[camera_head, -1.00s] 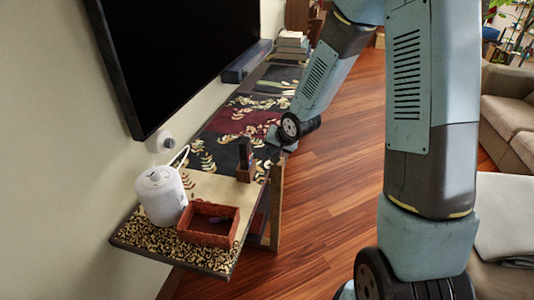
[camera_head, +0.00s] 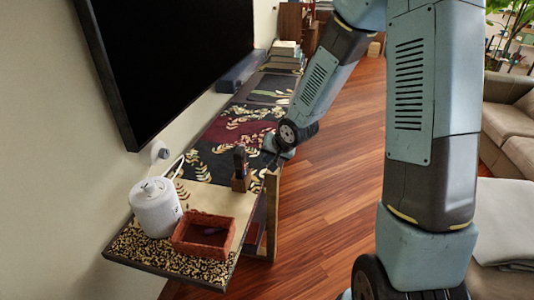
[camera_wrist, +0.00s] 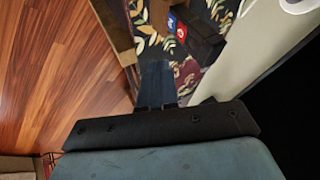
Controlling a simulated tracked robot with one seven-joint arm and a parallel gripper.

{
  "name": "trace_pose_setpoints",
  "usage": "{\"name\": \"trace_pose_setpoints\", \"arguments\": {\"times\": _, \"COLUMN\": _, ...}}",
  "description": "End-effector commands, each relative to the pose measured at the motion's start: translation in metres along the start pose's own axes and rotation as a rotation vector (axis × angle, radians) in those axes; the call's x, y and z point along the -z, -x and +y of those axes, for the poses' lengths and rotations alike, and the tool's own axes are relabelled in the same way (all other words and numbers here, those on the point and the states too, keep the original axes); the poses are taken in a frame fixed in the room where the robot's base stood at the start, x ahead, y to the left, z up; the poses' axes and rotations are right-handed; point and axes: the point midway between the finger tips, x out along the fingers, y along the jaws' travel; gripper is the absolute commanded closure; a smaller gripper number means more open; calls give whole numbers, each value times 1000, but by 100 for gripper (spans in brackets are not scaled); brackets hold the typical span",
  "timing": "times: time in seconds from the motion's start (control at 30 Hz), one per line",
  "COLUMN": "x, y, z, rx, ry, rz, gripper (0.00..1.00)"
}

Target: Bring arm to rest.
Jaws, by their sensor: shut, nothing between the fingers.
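My gripper (camera_head: 272,143) is at the end of my arm, low beside the right edge of the long patterned shelf top (camera_head: 222,128). In the head view its fingers are small and partly hidden by the wrist. In the wrist view my gripper (camera_wrist: 157,84) shows its dark fingers together, with nothing held. The patterned surface lies beyond the fingertips there.
A white canister (camera_head: 155,208), a reddish-brown tray (camera_head: 204,234) and a dark upright object (camera_head: 240,170) stand on the shelf's near part. Books (camera_head: 285,50) are stacked at its far end. A black screen (camera_head: 175,60) hangs left. Wooden floor (camera_head: 335,170) lies open to the right.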

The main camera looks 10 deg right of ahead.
Motion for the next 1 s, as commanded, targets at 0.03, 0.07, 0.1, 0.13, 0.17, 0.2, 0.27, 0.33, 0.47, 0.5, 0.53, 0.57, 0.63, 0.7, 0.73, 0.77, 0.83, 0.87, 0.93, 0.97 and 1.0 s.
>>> {"name": "trace_pose_setpoints", "arguments": {"times": 0.03, "x": 1, "y": 2, "z": 0, "rx": -3, "ry": 2, "rz": 2, "gripper": 100}}
{"name": "trace_pose_setpoints", "arguments": {"times": 0.07, "x": 2, "y": 3, "z": 1, "rx": -7, "ry": 5, "rz": 4, "gripper": 100}}
{"name": "trace_pose_setpoints", "arguments": {"times": 0.1, "x": 4, "y": 7, "z": 1, "rx": -15, "ry": 11, "rz": 8, "gripper": 100}}
{"name": "trace_pose_setpoints", "arguments": {"times": 0.13, "x": 6, "y": 11, "z": 2, "rx": -22, "ry": 17, "rz": 13, "gripper": 100}}
{"name": "trace_pose_setpoints", "arguments": {"times": 0.17, "x": 8, "y": 16, "z": 3, "rx": -32, "ry": 25, "rz": 17, "gripper": 100}}
{"name": "trace_pose_setpoints", "arguments": {"times": 0.2, "x": 12, "y": 24, "z": 5, "rx": -48, "ry": 39, "rz": 25, "gripper": 100}}
{"name": "trace_pose_setpoints", "arguments": {"times": 0.27, "x": 18, "y": 39, "z": 8, "rx": -78, "ry": 59, "rz": 37, "gripper": 100}}
{"name": "trace_pose_setpoints", "arguments": {"times": 0.33, "x": 24, "y": 58, "z": 12, "rx": -117, "ry": 84, "rz": 49, "gripper": 100}}
{"name": "trace_pose_setpoints", "arguments": {"times": 0.47, "x": 33, "y": 96, "z": 20, "rx": -186, "ry": 123, "rz": 67, "gripper": 100}}
{"name": "trace_pose_setpoints", "arguments": {"times": 0.5, "x": 35, "y": 108, "z": 23, "rx": -205, "ry": 133, "rz": 71, "gripper": 100}}
{"name": "trace_pose_setpoints", "arguments": {"times": 0.53, "x": 36, "y": 116, "z": 24, "rx": -219, "ry": 142, "rz": 75, "gripper": 100}}
{"name": "trace_pose_setpoints", "arguments": {"times": 0.57, "x": 37, "y": 125, "z": 26, "rx": -233, "ry": 148, "rz": 77, "gripper": 100}}
{"name": "trace_pose_setpoints", "arguments": {"times": 0.63, "x": 38, "y": 146, "z": 29, "rx": -263, "ry": 163, "rz": 80, "gripper": 100}}
{"name": "trace_pose_setpoints", "arguments": {"times": 0.7, "x": 38, "y": 167, "z": 32, "rx": -289, "ry": 177, "rz": 83, "gripper": 100}}
{"name": "trace_pose_setpoints", "arguments": {"times": 0.73, "x": 38, "y": 176, "z": 33, "rx": -300, "ry": 181, "rz": 84, "gripper": 100}}
{"name": "trace_pose_setpoints", "arguments": {"times": 0.77, "x": 37, "y": 185, "z": 35, "rx": -310, "ry": 185, "rz": 83, "gripper": 100}}
{"name": "trace_pose_setpoints", "arguments": {"times": 0.83, "x": 35, "y": 206, "z": 37, "rx": -332, "ry": 197, "rz": 84, "gripper": 100}}
{"name": "trace_pose_setpoints", "arguments": {"times": 0.87, "x": 34, "y": 214, "z": 38, "rx": -340, "ry": 199, "rz": 83, "gripper": 100}}
{"name": "trace_pose_setpoints", "arguments": {"times": 0.93, "x": 29, "y": 234, "z": 41, "rx": -357, "ry": 209, "rz": 79, "gripper": 100}}
{"name": "trace_pose_setpoints", "arguments": {"times": 0.97, "x": 28, "y": 243, "z": 42, "rx": -364, "ry": 212, "rz": 79, "gripper": 100}}
{"name": "trace_pose_setpoints", "arguments": {"times": 1.0, "x": 24, "y": 254, "z": 43, "rx": -371, "ry": 216, "rz": 76, "gripper": 100}}
